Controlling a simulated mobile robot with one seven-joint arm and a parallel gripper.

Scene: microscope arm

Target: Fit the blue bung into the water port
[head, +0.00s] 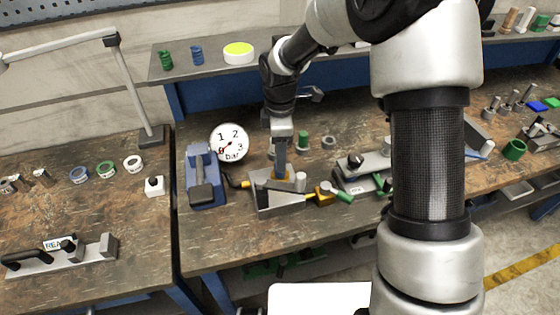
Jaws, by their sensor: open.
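My gripper (281,170) points down at a grey metal block (282,199) on the middle bench. The jaws are small in this view and hide part of the block top. I cannot tell whether they touch anything. A yellow-orange piece shows at the fingertips, and a pale peg (300,181) stands just to their right. A yellow fitting (324,194) with a green end is at the block's right. I cannot pick out the blue bung or the water port for certain. A small ribbed blue piece (197,55) stands on the back shelf, away from the gripper.
A blue clamp-like device (203,180) and a round pressure gauge (229,143) stand left of the block. A green cylinder (302,141) is behind it. A grey fixture (362,172) is to the right. My arm hides part of the right bench. The front bench strip is clear.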

